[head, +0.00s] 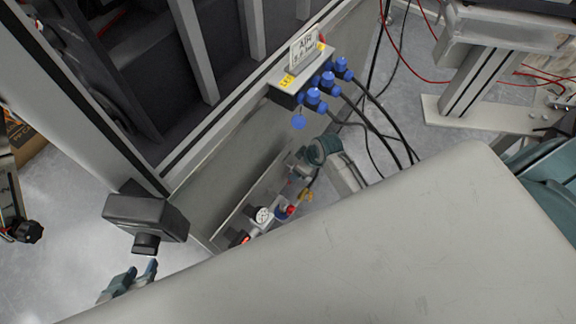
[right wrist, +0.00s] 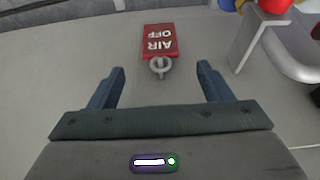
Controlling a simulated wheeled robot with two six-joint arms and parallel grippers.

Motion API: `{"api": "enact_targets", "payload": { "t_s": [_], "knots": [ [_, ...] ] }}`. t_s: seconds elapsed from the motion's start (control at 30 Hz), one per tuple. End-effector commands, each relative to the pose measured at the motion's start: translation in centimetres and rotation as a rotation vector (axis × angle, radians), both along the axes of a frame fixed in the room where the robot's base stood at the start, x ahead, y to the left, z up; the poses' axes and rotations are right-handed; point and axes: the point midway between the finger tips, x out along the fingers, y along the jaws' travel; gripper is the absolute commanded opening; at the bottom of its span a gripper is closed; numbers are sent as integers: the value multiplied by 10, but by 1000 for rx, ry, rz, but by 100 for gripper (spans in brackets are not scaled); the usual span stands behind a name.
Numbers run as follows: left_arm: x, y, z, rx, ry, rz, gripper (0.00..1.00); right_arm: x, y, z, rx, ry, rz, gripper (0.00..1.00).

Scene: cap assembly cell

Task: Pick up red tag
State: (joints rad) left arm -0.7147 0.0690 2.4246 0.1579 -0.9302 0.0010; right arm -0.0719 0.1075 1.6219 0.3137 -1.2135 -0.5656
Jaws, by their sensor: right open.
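The red tag (right wrist: 160,40) shows in the right wrist view, with white "AIR OFF" lettering upside down and a grey ring at its near end. It lies against a plain grey surface. My right gripper (right wrist: 160,72) is open, its blue fingers on either side of the ring's line; the tag's red body is beyond the fingertips. No finger visibly touches it. I cannot make out the tag in the head view.
A grey panel carries a pressure gauge (head: 263,215) and a red knob (head: 291,210). A white air sign (head: 304,48) stands above blue connectors (head: 318,95) with black hoses. In the right wrist view, a metal bracket (right wrist: 247,38) and a red round part (right wrist: 274,5) are at upper right.

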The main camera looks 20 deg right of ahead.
Motion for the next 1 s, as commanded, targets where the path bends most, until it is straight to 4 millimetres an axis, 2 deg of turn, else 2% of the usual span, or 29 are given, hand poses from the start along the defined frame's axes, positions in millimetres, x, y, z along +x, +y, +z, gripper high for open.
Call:
{"api": "enact_targets", "payload": {
  "t_s": [0.03, 0.1, 0.27, 0.4, 0.7, 0.83, 1.0],
  "knots": [
    [0, -1, -4, -9, -15, 4, 36, 3, 2, -10, 1, 1, -1, 73],
    [1, -2, -5, -20, -34, 7, 36, 6, 3, -17, 1, -1, 0, 73],
    [3, -4, -5, -33, -60, 13, 36, 9, 6, -27, 1, 0, 0, 73],
    [7, -5, -7, -53, -113, 25, 36, 15, 10, -43, 2, 0, -1, 73],
    [48, 2, 35, -37, -386, 44, 36, 24, 15, -66, 0, 0, 1, 73],
    [55, 4, 46, -33, -442, 46, 36, 26, 16, -71, -1, -1, 1, 73],
    [57, 4, 48, -32, -453, 47, 36, 26, 16, -71, -1, -2, 1, 73]
  ]
}}
